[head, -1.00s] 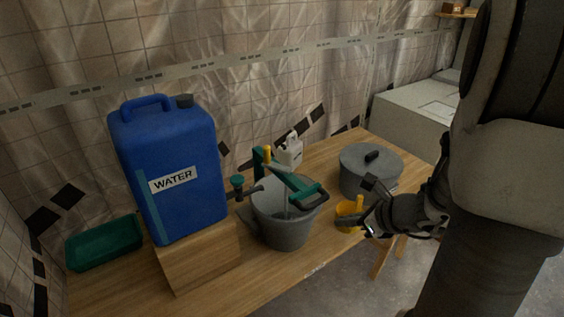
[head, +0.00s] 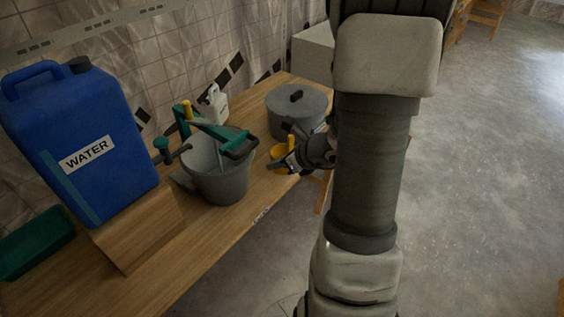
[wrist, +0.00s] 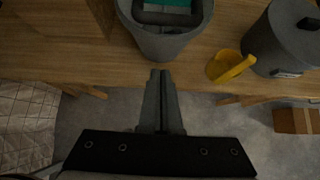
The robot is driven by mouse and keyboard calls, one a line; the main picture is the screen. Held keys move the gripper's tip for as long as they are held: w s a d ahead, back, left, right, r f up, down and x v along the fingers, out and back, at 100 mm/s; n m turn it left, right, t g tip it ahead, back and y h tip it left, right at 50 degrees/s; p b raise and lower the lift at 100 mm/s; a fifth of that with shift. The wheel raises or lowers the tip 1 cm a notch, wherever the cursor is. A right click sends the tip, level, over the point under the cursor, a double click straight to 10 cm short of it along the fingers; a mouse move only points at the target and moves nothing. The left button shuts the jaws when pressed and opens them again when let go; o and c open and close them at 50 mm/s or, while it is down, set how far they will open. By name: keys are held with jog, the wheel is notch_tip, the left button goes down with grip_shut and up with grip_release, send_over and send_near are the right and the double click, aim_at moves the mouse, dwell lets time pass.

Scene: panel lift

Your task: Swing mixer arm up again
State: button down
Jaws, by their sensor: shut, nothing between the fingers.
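The mixer arm (head: 214,131) is a green bar that reaches from its stand (head: 183,120) at the back over the grey bucket (head: 225,178). Its dark handle end (head: 240,146) lies over the bucket's right rim. In the wrist view the bucket (wrist: 164,42) is at the top, with the dark handle (wrist: 168,18) and a bit of green across its opening. My gripper (wrist: 161,74) is shut and empty, its fingertips just in front of the bucket in that view.
A blue water container (head: 80,140) stands on a wooden block (head: 140,225) at left. A lidded grey pot (head: 296,108) and a yellow cup (wrist: 225,66) are on the table right of the bucket. Open floor (head: 470,200) lies to the right.

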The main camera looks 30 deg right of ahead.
jog(key=w+a+p, duration=0.1)
jog(key=w+a, duration=0.1)
jog(key=w, duration=0.4)
jog(key=shift+f, duration=0.4)
jog(key=shift+w+a+r, duration=0.1)
jog(key=shift+r, duration=0.05)
